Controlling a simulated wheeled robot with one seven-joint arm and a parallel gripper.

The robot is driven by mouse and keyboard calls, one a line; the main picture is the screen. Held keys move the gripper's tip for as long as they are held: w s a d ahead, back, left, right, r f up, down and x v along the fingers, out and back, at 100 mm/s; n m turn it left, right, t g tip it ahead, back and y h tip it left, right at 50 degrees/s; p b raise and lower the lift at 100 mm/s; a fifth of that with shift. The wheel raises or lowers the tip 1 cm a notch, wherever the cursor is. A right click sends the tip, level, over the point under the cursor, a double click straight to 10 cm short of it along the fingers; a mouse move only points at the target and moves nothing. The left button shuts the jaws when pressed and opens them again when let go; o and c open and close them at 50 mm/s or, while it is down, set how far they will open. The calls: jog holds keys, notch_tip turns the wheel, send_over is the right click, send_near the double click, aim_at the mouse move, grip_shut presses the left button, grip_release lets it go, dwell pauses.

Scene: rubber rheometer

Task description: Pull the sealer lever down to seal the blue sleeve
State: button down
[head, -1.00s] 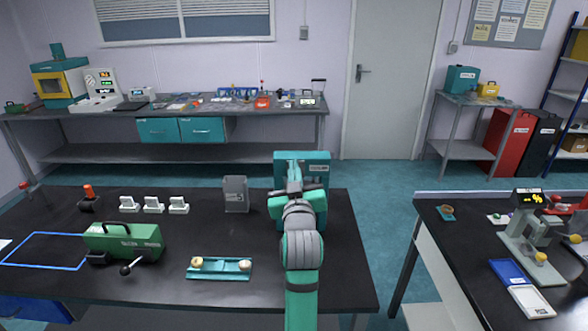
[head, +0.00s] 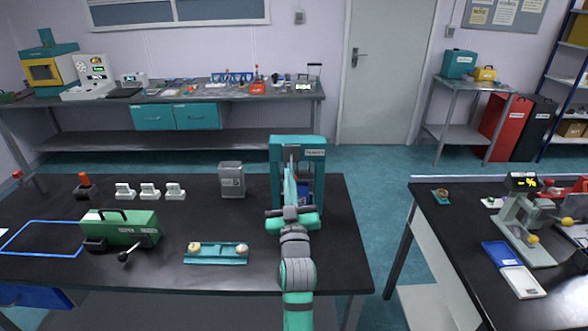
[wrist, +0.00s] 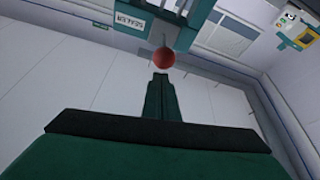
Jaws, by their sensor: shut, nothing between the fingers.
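A teal upright machine (head: 312,143) with a pale label stands at the right end of the near bench. In the wrist view its teal frame (wrist: 181,36) shows above a red ball knob (wrist: 163,59), which looks like the lever's end. My gripper (wrist: 160,76) is shut and empty, its fingertips just below the knob in that picture. I cannot tell whether they touch it. In the head view my arm hides much of the machine's front and the knob. A small blue patch (head: 304,190) shows within the machine; I cannot tell if it is the sleeve.
A grey bin (head: 231,181) stands left of the machine. A teal tray (head: 217,257) with two round pieces lies nearer. A green device (head: 128,226) with a black ball handle, and several white holders (head: 150,191), stand further left. A gap separates the right bench (head: 427,212).

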notch_tip(320, 180, down, 7)
jog(key=shift+w+r, duration=0.2)
jog(key=shift+w, duration=0.25)
dwell(0.6)
jog(key=s+r, duration=0.3)
jog(key=r, duration=0.2)
jog(key=s+f, duration=0.5)
jog(key=f, duration=0.3)
dwell(0.3)
